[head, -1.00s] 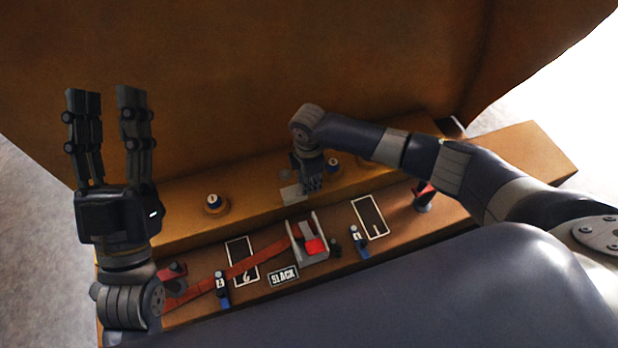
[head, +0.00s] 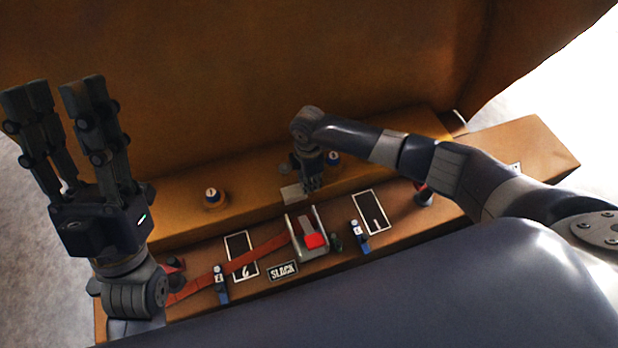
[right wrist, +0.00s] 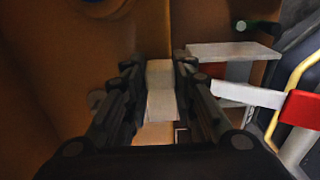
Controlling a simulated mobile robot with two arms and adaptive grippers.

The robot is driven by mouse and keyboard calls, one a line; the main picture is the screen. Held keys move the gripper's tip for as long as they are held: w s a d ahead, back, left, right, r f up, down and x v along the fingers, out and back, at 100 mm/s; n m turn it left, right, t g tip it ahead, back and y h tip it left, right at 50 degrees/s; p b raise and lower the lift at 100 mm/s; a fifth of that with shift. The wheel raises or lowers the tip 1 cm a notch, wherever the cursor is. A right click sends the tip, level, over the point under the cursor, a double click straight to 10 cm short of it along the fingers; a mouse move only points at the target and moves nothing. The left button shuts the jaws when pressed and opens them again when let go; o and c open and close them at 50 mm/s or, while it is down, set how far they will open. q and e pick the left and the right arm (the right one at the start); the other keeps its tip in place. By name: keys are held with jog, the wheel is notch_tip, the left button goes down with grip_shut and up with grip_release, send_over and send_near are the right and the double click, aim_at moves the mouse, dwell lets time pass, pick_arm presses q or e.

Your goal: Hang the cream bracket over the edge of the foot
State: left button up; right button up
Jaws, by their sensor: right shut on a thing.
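The cream bracket (right wrist: 161,92) shows in the right wrist view between the two fingers of my right gripper (right wrist: 157,65), which is shut on it. In the head view the bracket (head: 291,193) is a small pale piece just left of my right gripper (head: 312,185), at the front edge of the brown casting's raised foot (head: 255,207). Whether it touches the edge I cannot tell. My left gripper (head: 55,95) is open and empty, raised at the far left, well away from the foot.
A grey buckle with a red part (head: 315,241) and a red strap (head: 250,258) lie on the lower ledge. Two dark framed plates, a SLACK label (head: 282,271) and small blue-black pieces are beside them. Round knobs (head: 213,196) stand on the foot. The tall casting wall rises behind.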

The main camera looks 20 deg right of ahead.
dwell(0.3)
jog(key=o, duration=1.1)
jog(key=shift+o, duration=0.2)
notch_tip(320, 180, up, 12)
